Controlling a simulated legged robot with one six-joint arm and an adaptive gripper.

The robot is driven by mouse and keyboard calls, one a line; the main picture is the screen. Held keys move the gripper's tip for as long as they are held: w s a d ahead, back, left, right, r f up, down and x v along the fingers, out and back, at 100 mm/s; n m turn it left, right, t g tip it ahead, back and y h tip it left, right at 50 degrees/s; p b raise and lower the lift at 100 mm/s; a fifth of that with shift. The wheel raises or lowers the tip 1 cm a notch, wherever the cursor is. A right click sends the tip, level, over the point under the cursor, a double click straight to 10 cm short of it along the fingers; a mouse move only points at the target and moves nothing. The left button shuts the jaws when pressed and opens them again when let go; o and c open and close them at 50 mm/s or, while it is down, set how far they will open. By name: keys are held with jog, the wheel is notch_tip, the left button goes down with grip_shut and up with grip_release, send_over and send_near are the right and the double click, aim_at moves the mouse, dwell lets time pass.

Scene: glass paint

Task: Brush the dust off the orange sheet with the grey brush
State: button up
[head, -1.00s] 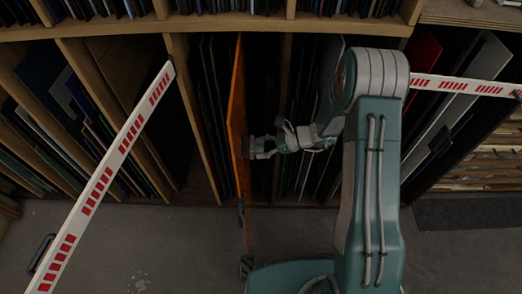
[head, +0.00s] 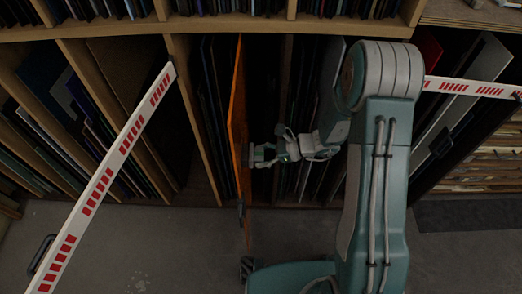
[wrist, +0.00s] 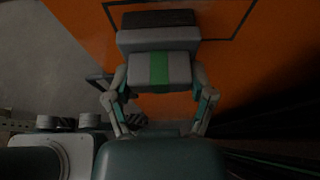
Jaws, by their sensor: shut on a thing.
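The orange sheet (head: 237,120) stands upright, nearly edge-on, in a rack slot in the head view. In the wrist view its orange face (wrist: 225,85) fills much of the background, with a dark outline drawn on it. My gripper (head: 268,153) is just right of the sheet. In the wrist view my gripper (wrist: 155,95) is shut on the grey brush (wrist: 150,68), which has a green stripe and a dark far edge toward the sheet. I cannot tell whether the brush touches the sheet. No dust can be made out.
Wooden rack dividers (head: 192,118) and dark sheets stand on both sides of the orange sheet. A red-and-white barrier arm (head: 100,185) slants across the left, and another (head: 465,87) is at the right. The grey floor (head: 150,245) is open in front.

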jog(key=shift+r, duration=0.95)
jog(key=w, duration=0.4)
jog(key=shift+d, duration=0.1)
jog(key=d, duration=0.6)
jog(key=shift+s, duration=0.1)
jog(key=shift+d, duration=1.5)
jog(key=shift+a, duration=0.1)
